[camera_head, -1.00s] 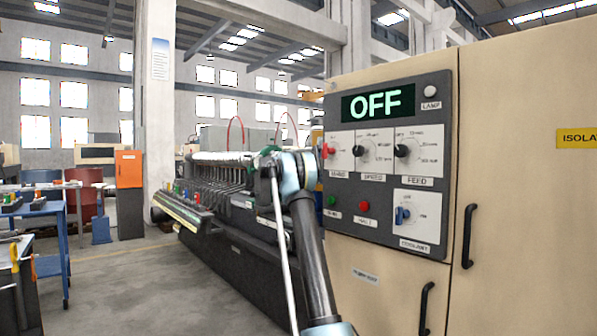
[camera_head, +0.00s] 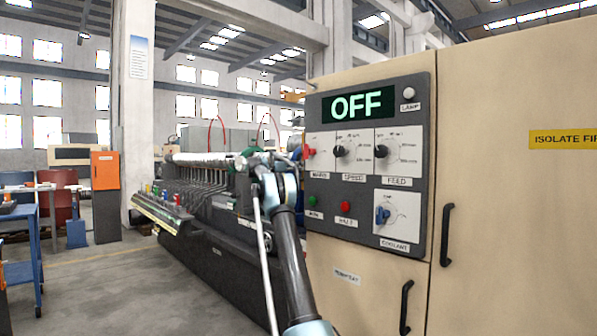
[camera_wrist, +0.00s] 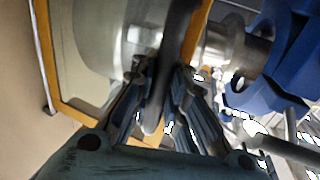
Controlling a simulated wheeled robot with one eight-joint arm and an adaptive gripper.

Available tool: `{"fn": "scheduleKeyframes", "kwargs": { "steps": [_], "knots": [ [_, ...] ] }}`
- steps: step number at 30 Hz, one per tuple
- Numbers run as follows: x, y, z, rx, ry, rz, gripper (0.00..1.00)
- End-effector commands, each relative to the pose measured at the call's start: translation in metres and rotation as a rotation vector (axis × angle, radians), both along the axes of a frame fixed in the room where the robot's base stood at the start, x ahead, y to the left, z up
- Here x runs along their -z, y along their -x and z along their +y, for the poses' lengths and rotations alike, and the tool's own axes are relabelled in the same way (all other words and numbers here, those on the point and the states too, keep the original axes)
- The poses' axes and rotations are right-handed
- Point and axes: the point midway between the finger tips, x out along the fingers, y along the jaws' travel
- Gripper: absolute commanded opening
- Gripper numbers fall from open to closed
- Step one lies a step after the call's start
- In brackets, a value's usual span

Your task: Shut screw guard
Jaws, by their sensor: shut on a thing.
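In the wrist view, a clear panel with an orange frame, which looks like the screw guard (camera_wrist: 68,107), fills the upper left. A dark grey bar handle (camera_wrist: 178,40) runs down in front of its edge. My gripper (camera_wrist: 161,72) has its fingers on both sides of this handle and is shut on it. A shiny metal shaft (camera_wrist: 222,42), perhaps the screw, shows just right of the orange edge. In the head view my arm reaches toward the long machine (camera_head: 215,185); the fingers and guard are hidden or too small to make out there.
The control panel (camera_head: 365,165), its display reading OFF, stands right of my arm on a beige cabinet (camera_head: 510,220) with black handles. Blue parts (camera_wrist: 275,60) lie close on the right in the wrist view. Open floor (camera_head: 130,285) lies left of the machine.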

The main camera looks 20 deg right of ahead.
Motion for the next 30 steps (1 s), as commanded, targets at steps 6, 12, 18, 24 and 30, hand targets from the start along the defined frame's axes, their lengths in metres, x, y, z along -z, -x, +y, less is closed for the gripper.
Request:
{"fn": "scheduleKeyframes", "kwargs": {
  "steps": [6, 12, 18, 24, 30],
  "knots": [
    [-0.001, -0.004, 0.007, -0.012, 0.002, 0.0, 0.0],
    [-0.001, -0.004, 0.009, -0.013, 0.002, 0.0, 0.0],
    [-0.001, -0.003, 0.008, -0.01, 0.001, 0.0, 0.34],
    [-0.001, -0.002, 0.007, -0.008, 0.001, 0.0, 0.34],
    [-0.001, 0.0, 0.018, -0.008, 0.001, 0.0, 0.34]
  ]
}}
